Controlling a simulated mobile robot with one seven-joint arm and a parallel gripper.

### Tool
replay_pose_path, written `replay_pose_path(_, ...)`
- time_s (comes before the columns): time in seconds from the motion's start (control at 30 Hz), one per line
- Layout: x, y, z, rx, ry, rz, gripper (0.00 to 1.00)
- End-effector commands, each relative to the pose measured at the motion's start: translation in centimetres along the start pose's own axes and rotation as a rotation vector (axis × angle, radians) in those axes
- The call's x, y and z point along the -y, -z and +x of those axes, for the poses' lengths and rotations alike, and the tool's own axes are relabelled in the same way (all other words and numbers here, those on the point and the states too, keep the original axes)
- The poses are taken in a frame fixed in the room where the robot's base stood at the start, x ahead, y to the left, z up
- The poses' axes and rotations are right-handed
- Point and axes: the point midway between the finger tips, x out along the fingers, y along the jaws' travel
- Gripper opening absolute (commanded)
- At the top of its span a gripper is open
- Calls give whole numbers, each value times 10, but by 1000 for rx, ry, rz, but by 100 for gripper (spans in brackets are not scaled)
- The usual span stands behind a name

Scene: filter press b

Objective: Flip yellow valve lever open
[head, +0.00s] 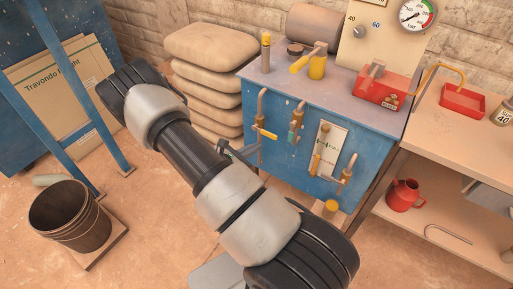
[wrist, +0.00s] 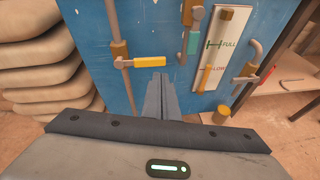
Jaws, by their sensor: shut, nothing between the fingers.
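The yellow valve lever (wrist: 149,61) lies roughly horizontal, pointing right from a brass valve on a copper pipe (wrist: 117,42) on the blue cabinet front. In the head view, the lever (head: 268,134) shows just right of my gripper (head: 228,150). In the wrist view, my gripper (wrist: 160,80) is shut and empty. Its fingertips appear just below the right part of the lever. I cannot tell whether they touch it.
A teal lever (wrist: 193,42) hangs beside the yellow one. Stacked sacks (head: 210,75) stand left of the blue cabinet (head: 290,165).

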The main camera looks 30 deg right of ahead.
Motion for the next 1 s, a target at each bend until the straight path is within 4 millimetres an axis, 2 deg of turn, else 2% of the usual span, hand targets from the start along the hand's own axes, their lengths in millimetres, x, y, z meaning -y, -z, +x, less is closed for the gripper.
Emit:
replay_pose_path(0.03,4,20,8,3,-25,-51,0)
replay_pose_path(0.1,6,36,13,3,-54,-101,0)
replay_pose_path(0.23,7,53,19,3,-89,-154,0)
replay_pose_path(0.73,8,57,25,2,-96,-167,0)
replay_pose_path(0.87,6,57,42,3,-94,-166,0)
replay_pose_path(1.0,5,58,70,3,-93,-166,0)
